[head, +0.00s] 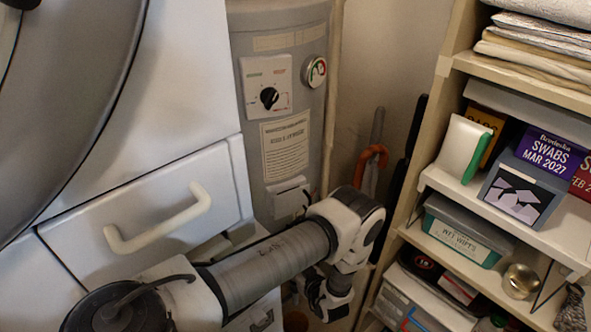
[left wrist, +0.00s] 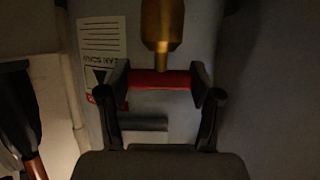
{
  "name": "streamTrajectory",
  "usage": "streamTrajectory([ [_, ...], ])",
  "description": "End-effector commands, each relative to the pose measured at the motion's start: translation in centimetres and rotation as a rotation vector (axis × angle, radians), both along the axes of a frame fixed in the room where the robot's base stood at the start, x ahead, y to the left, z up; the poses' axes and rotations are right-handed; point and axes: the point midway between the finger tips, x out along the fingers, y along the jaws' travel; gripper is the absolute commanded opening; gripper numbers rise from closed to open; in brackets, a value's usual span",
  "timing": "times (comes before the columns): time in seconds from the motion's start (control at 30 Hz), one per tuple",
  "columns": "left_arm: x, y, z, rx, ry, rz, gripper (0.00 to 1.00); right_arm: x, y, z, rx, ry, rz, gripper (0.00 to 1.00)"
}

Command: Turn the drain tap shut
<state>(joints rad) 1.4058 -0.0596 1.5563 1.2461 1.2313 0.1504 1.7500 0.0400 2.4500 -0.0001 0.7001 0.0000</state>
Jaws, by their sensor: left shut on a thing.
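The drain tap has a brass body (left wrist: 162,22) that comes down from the top of the left wrist view. Its red handle (left wrist: 148,80) lies crosswise at the lower end of the brass stem. My left gripper (left wrist: 160,86) has one dark finger at each end of the red handle and is shut on it. In the head view my left arm reaches low beside the grey tank (head: 286,150), and the tap and fingertips are hidden there. My right gripper is in neither view.
A white label (left wrist: 102,38) with a dark triangle is behind the left finger. A drawer with a pale handle (head: 160,222) stands left of the tank. Shelves with towels (head: 535,55), boxes and a wipes bin (head: 462,232) stand close on the right.

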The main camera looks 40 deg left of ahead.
Motion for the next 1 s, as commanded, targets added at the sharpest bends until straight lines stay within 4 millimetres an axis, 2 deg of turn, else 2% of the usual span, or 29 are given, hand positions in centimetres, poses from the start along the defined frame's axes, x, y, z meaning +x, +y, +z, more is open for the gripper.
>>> streamTrajectory([
  [0.13,0.0,0.0,0.0,0.001,-0.001,0.001,0.29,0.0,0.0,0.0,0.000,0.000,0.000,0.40],
  [0.17,0.0,0.0,0.0,0.001,-0.001,0.001,0.74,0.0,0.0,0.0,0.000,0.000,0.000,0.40],
  [0.2,0.0,0.0,0.0,0.001,-0.001,0.001,0.89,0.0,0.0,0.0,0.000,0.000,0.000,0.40],
  [0.53,0.0,-0.1,0.0,0.000,-0.001,0.001,0.90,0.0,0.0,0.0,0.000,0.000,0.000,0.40],
  [0.63,-0.1,-0.8,0.3,-0.001,0.000,-0.002,0.90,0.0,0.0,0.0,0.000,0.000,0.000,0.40],
  [0.77,-0.8,-2.9,1.3,0.000,0.001,-0.004,0.90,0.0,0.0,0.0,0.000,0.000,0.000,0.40],
  [1.0,-2.6,-8.3,3.6,0.001,-0.001,-0.004,0.90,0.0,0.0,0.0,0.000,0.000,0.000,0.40],
])
